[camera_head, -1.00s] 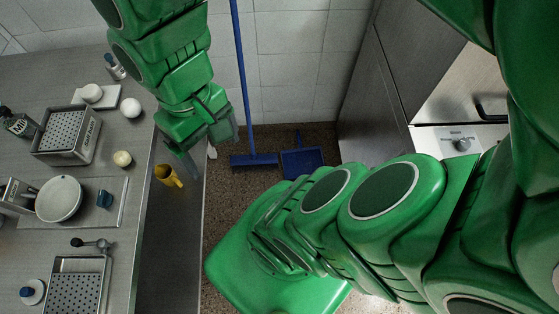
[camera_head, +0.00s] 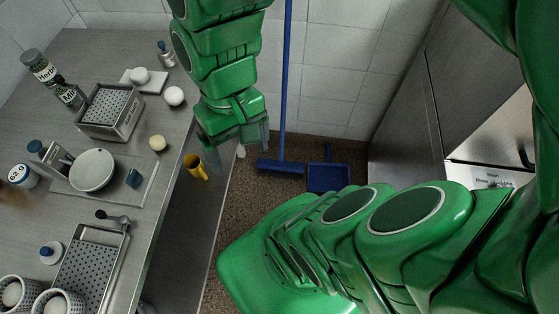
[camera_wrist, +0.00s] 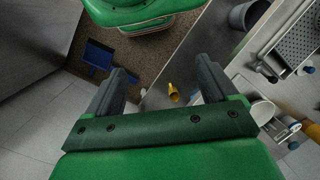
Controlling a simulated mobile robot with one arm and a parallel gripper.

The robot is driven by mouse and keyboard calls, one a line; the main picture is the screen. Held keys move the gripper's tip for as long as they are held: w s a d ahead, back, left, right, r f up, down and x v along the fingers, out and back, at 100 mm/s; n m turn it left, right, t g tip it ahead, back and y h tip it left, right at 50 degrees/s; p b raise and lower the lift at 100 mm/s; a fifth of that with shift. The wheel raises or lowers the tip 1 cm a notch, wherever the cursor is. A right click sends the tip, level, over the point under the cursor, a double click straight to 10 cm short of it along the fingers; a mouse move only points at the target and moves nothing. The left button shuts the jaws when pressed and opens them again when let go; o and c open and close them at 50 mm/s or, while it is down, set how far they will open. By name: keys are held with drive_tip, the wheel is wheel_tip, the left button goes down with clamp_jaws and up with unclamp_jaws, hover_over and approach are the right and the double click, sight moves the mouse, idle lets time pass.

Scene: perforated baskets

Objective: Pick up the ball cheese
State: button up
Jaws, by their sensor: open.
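Several pale round things are in the head view, and I cannot tell for sure which is the ball cheese. A white ball (camera_head: 174,96) sits on the steel counter (camera_head: 150,185) near its right edge. A cream-yellow ball (camera_head: 157,143) lies nearer, beside the perforated steel box. Another white round piece (camera_head: 139,75) is on a white board at the back. White rounds (camera_head: 12,294) sit in perforated baskets at the bottom left. My gripper (camera_head: 238,148) is open and empty, right of the counter edge and apart from all of them. Its fingers also show in the wrist view (camera_wrist: 165,80).
A blue broom (camera_head: 283,166) and dustpan (camera_head: 327,177) are on the floor.

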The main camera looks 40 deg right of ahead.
drive_tip(key=w+a+f+m+t+y, duration=0.1)
drive_tip(key=w+a+f+m+y, duration=0.1)
drive_tip(key=w+m+y, duration=0.3)
drive_tip(key=w+a+f+m+y, duration=0.1)
drive_tip(key=w+a+m, duration=0.15)
drive_tip(key=w, duration=0.45)
drive_tip(key=w+a+f+m+t+y, duration=0.1)
drive_tip(key=w+a+f+m+y, duration=0.15)
drive_tip(key=w, duration=0.25)
drive_tip(key=m+t+y, duration=0.1)
drive_tip(key=m+t, duration=0.7)
drive_tip(key=m, duration=1)
approach(180, 92)
drive_tip(key=shift+x, duration=5.3)
drive_tip(key=c, duration=1.2)
drive_tip(key=shift+o, duration=0.2)
